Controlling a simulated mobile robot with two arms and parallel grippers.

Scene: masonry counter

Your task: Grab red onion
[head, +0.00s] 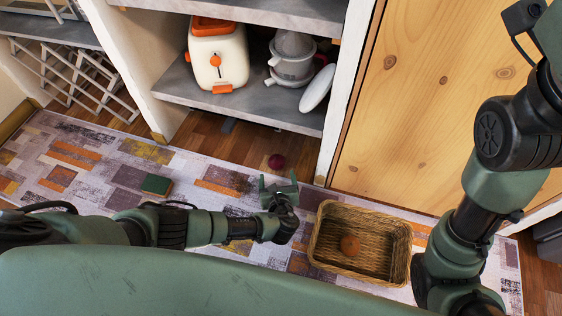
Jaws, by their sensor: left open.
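The red onion (277,161) is a small dark red ball on the wooden floor, in front of the open shelf and near the rug's far edge. My left gripper (279,182) is open and empty just on the near side of the onion in the head view. Its two fingers point toward the shelf, and a gap shows between them and the onion. My right arm rises along the right side of the view, and its gripper is out of the frame.
A wicker basket (325,236) with an orange-brown round item (350,245) stands right of my left gripper. A green sponge-like block (156,185) lies on the patterned rug (128,178). A cream toaster (217,62) and white-grey dishes (292,67) stand on the shelf above the floor.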

